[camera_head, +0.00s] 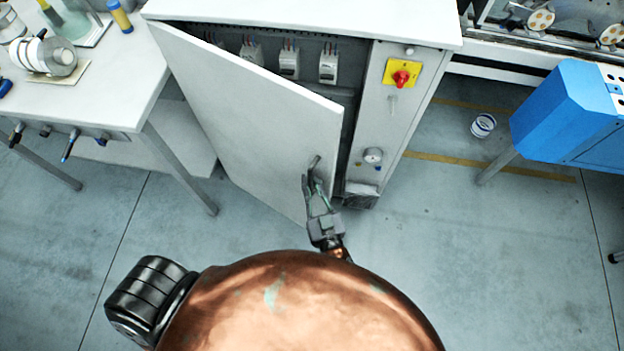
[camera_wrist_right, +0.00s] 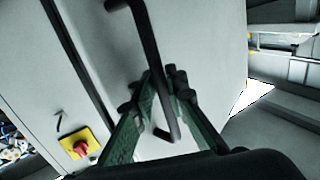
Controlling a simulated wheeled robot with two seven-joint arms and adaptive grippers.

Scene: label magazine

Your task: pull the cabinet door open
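The grey cabinet door (camera_head: 250,120) stands ajar, hinged at the left, with its right edge swung out from the cabinet (camera_head: 385,140). Its dark bar handle (camera_head: 314,162) is near the door's lower right edge. My right gripper (camera_head: 313,182) is at this handle. In the right wrist view the handle (camera_wrist_right: 148,45) runs between the green fingers of my right gripper (camera_wrist_right: 164,80), whose tips close in on both sides of the bar. The door face (camera_wrist_right: 205,50) is behind them. My left gripper is not in view.
Electrical modules (camera_head: 289,62) show inside the cabinet. A red switch on a yellow plate (camera_head: 401,75) is on its right panel. A white workbench (camera_head: 120,85) stands left of the door, a blue machine (camera_head: 565,115) at right. Floor before the door is clear.

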